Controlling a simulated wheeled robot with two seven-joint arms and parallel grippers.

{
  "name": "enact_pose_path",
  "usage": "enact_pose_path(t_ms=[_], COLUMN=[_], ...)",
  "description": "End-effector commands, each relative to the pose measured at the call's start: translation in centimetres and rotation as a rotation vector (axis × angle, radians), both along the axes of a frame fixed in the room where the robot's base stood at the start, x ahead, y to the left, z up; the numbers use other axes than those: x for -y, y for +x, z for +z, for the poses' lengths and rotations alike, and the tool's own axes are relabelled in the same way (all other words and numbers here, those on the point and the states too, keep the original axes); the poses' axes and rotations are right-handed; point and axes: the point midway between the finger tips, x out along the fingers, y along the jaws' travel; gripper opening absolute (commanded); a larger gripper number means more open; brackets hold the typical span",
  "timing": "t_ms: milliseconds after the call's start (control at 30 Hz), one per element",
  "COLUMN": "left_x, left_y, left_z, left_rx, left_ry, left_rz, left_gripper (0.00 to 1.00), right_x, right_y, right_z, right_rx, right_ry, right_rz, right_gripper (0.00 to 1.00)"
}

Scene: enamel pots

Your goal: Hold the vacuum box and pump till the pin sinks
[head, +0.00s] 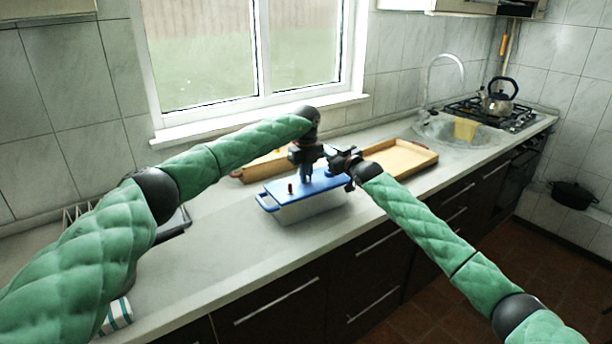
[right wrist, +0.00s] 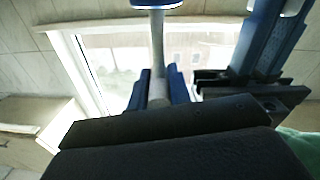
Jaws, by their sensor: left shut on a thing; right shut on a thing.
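The vacuum box (head: 312,208) stands on the counter, with a pale clear body, a blue lid and a blue side handle. A small red pin (head: 290,188) stands up from the lid. My left gripper (head: 305,177) points down at the lid, shut on a part of the box that its fingers mostly hide. My right gripper (head: 331,161) reaches in from the right, just beside it. In the right wrist view its blue fingers close around the grey rod of the pump (right wrist: 156,45), which has a blue disc at one end. The pump is mostly hidden in the head view.
A wooden tray (head: 412,163) lies right of the box, and another (head: 258,167) lies behind it. The sink (head: 435,133), a yellow cloth (head: 465,130) and a kettle (head: 497,100) are farther right. A striped cloth (head: 117,316) lies at the front left.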

Motion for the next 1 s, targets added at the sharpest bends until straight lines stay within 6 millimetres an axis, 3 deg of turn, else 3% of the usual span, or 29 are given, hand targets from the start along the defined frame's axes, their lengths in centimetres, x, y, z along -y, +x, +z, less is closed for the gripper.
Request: enact_pose_path(t_ms=[267, 1000], left_x=[0.0, 0.0], left_y=[0.0, 0.0], left_z=[0.0, 0.0], left_rx=[-0.001, -0.001], left_ry=[0.000, 0.001], left_rz=[0.000, 0.001], left_gripper=[0.00, 0.00], right_x=[0.1, 0.1], right_y=[0.0, 0.0], right_z=[-0.5, -4.7], right_rx=[-0.001, -0.002], right_ry=[0.000, -0.002], right_rz=[-0.001, -0.003], right_gripper=[0.00, 0.00])
